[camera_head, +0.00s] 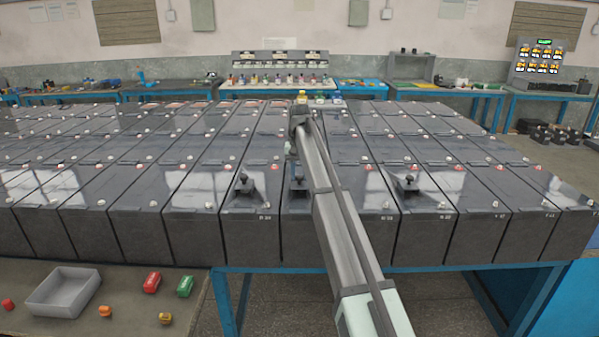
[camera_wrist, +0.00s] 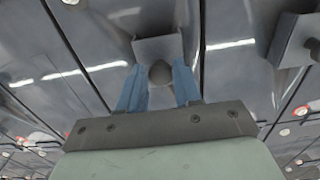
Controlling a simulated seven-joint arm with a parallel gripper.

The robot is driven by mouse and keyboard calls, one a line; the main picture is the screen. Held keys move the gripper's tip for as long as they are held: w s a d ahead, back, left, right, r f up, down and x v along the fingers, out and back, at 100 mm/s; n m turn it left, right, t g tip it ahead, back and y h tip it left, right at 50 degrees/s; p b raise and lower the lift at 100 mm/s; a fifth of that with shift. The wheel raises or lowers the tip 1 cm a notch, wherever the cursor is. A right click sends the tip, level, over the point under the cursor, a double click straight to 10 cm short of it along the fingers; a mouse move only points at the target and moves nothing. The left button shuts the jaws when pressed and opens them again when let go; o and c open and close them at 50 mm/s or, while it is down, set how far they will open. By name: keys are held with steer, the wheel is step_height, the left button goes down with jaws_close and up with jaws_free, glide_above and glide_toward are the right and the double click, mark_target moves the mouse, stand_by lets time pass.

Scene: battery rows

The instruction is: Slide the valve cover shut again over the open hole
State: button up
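Three small dark valve covers with upright knobs sit on the front row of battery cells: one at the left (camera_head: 246,193), one in the middle (camera_head: 297,193) and one at the right (camera_head: 410,193). My gripper (camera_head: 298,170) is over the middle cover, pointing down. In the wrist view, its blue fingers (camera_wrist: 159,82) stand apart on either side of the middle cover's round knob (camera_wrist: 160,73). I cannot tell whether they touch it. A square cover plate (camera_wrist: 157,47) shows beyond the knob, and another cover (camera_wrist: 290,42) shows at the right. No open hole is clearly visible.
Rows of dark battery cells (camera_head: 140,185) with small white and red caps fill the bench. My arm crosses the front right of centre and hides part of the cells. A grey tray (camera_head: 64,291) and several small coloured items lie at lower left.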

mark_target(299, 177)
steer(key=o, duration=0.4)
steer(key=shift+w, duration=0.1)
step_height(299, 177, up, 14)
stand_by(0.6)
steer(key=shift+f, duration=0.1)
